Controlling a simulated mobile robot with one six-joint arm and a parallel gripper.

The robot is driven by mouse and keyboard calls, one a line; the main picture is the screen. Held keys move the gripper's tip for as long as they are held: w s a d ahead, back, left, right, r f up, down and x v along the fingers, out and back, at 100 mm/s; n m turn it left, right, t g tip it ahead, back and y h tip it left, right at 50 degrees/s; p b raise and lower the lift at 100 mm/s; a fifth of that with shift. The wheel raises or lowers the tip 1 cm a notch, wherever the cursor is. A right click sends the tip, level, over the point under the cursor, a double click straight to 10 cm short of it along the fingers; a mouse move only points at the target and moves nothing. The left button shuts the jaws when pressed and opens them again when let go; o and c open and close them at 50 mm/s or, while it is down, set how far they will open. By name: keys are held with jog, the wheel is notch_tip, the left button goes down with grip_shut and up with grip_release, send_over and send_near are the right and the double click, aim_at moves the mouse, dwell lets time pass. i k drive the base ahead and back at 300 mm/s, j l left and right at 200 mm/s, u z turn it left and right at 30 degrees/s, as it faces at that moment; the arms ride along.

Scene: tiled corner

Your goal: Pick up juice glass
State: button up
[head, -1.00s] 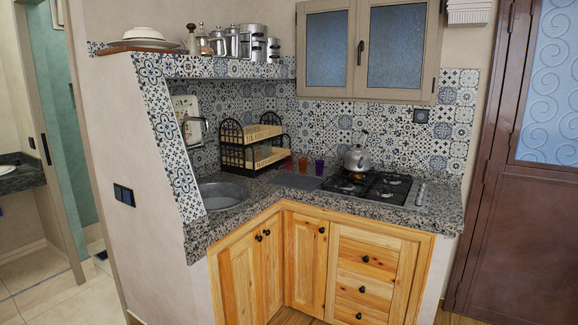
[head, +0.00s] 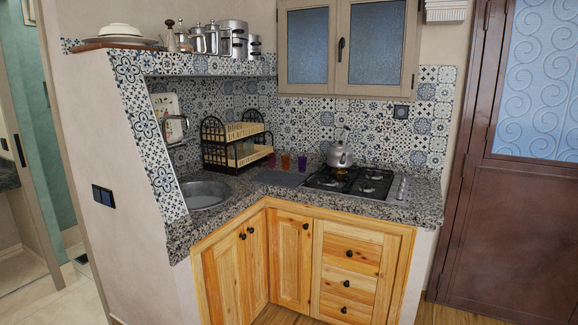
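Three small coloured glasses stand in a row on the granite counter, between the dish rack and the stove. The left one is a dark pink glass (head: 271,160), the middle one an orange glass (head: 285,161), and the right one a purple glass (head: 302,163). They look upright and are small in the head view; I cannot tell which holds juice. My gripper is not in view.
A kettle (head: 339,152) stands on the gas stove (head: 358,182) right of the glasses. A two-tier dish rack (head: 237,145) is at their left. A grey mat (head: 279,179) lies in front. The sink (head: 205,195) is further left. Wooden cabinets (head: 291,258) fill the space below the counter.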

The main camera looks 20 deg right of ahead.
aim_at(272, 157)
jog(key=i+l+u, duration=0.15)
jog(key=i, duration=0.4)
jog(key=i+l+u, duration=0.2)
jog(key=i, duration=0.35)
jog(key=i+l+u, duration=0.15)
jog(key=i+l, duration=0.3)
jog(key=i, duration=0.05)
